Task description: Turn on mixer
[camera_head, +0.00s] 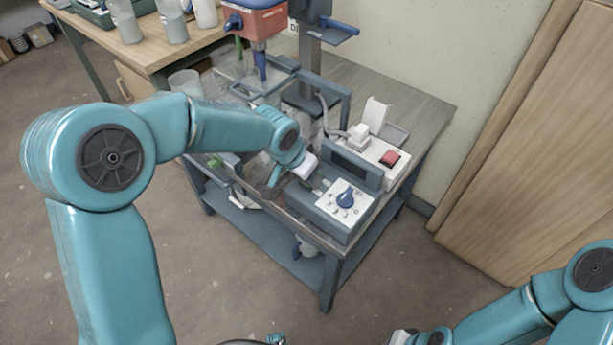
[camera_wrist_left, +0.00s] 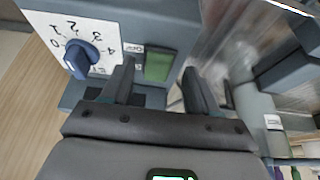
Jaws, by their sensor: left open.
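The mixer has a red and blue motor head (camera_head: 262,22) on a grey stand. Its grey control box (camera_head: 362,226) has a white panel with a blue dial (camera_head: 346,197), which also shows in the left wrist view (camera_wrist_left: 82,58) with numbers around it. Beside the dial, near an "OFF" label, is a green rocker switch (camera_wrist_left: 159,64). My left gripper (camera_wrist_left: 158,84) is open, its two fingers spread with the green switch seen between and beyond them. In the head view my left gripper (camera_head: 290,175) is just left of the control box. My right gripper (camera_head: 402,337) is barely visible at the bottom edge.
A white unit with a red switch (camera_head: 390,158) stands behind the control box. A wooden bench (camera_head: 165,45) with several containers is at the upper left. Wooden boards (camera_head: 540,140) lean at the right. The floor in front is clear.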

